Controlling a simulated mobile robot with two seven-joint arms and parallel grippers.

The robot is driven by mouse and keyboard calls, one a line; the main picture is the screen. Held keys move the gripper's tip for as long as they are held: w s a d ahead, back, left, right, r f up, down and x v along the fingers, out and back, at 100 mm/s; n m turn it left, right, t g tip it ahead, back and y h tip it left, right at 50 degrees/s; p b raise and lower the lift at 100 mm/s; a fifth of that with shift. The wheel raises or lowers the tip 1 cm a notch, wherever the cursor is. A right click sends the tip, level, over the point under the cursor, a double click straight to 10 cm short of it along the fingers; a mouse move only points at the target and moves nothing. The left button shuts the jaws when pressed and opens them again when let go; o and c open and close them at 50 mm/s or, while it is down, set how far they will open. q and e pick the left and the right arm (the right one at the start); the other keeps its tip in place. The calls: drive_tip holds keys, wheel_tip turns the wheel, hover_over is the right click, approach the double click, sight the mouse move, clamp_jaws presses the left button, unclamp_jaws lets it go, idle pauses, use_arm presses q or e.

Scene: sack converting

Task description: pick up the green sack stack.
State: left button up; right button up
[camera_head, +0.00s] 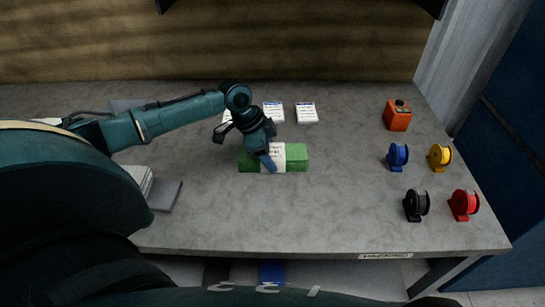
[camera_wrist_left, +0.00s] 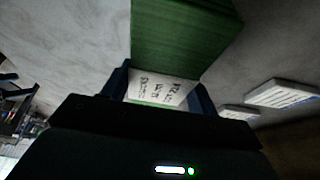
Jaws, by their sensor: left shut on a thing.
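The green sack stack (camera_head: 296,158) lies on the grey table, with a white printed band around its middle. My left gripper (camera_head: 268,160) comes down over the band and is shut on the stack. In the left wrist view the green end of the stack (camera_wrist_left: 182,40) stands out beyond the white lettered band (camera_wrist_left: 160,90), which sits between the fingers of my left gripper (camera_wrist_left: 162,88). I cannot tell whether the stack touches the table. My right gripper does not show.
White labelled packs (camera_head: 306,113) lie behind the stack. An orange box (camera_head: 397,115) stands at the back right. Blue (camera_head: 397,156), yellow (camera_head: 439,156), black (camera_head: 416,204) and red (camera_head: 463,204) reels stand on the right. The table (camera_head: 300,215) is clear in front of the stack.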

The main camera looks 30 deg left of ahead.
use_arm(q)
drive_tip(key=c, duration=0.3)
drive_tip(key=shift+r, duration=0.1)
